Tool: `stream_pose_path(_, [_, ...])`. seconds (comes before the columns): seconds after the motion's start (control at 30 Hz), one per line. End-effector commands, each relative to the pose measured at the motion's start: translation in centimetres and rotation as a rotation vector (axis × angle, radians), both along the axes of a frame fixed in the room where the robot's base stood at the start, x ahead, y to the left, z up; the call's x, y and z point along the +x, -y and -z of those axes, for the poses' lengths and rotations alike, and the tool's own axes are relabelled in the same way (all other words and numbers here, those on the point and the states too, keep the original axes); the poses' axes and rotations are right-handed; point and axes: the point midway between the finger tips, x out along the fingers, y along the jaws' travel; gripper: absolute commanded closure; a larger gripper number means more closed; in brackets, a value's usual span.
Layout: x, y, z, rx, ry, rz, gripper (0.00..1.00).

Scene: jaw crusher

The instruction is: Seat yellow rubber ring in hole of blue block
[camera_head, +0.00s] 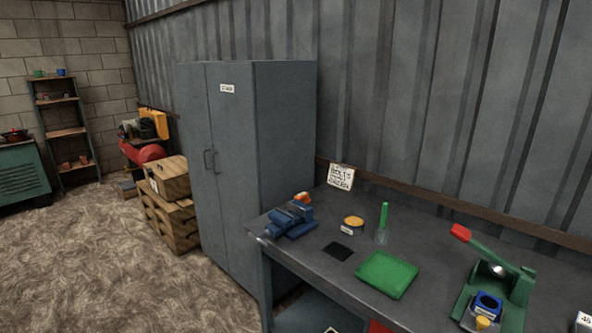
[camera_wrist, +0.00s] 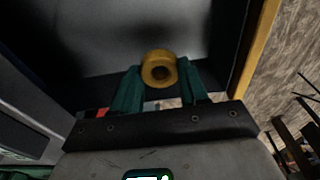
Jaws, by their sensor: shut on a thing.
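My gripper (camera_wrist: 160,80) shows in the wrist view, with two teal fingers shut on a yellow rubber ring (camera_wrist: 150,58). The ring is held at the fingertips, with its dark hole facing the camera. The blue block (camera_head: 487,301) shows in the head view on the base of the green press, at the bench's right. It has a pale rim around a dark hole on its top. My gripper and the held ring are out of the head view, so their distance from the block cannot be told.
The press (camera_head: 512,287) has a red-ended lever (camera_head: 461,233) above the block. A small yellow piece (camera_head: 483,322) is in front of the block. The bench (camera_head: 322,264) also holds a green tray (camera_head: 387,274), a yellow-topped tin (camera_head: 353,221) and a blue vise (camera_head: 289,219). A grey cabinet (camera_head: 262,150) stands left.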

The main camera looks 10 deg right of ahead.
Motion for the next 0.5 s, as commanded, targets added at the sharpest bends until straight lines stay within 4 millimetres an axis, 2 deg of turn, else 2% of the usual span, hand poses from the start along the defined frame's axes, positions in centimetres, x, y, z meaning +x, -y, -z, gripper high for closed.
stream_pose_path(0.03, [0.0, 0.0, -1.5, -0.001, 0.0, -0.001, 0.86])
stream_pose_path(0.07, [0.0, 0.0, -2.2, -0.001, 0.0, -0.001, 0.86])
stream_pose_path(0.23, [0.0, 0.0, -4.7, 0.0, 0.0, 0.0, 0.86])
stream_pose_path(0.43, [0.0, 0.0, -6.7, 0.0, 0.0, 0.0, 0.86])
stream_pose_path(0.5, [0.6, -1.2, -5.0, 0.005, 0.002, 0.022, 0.86])
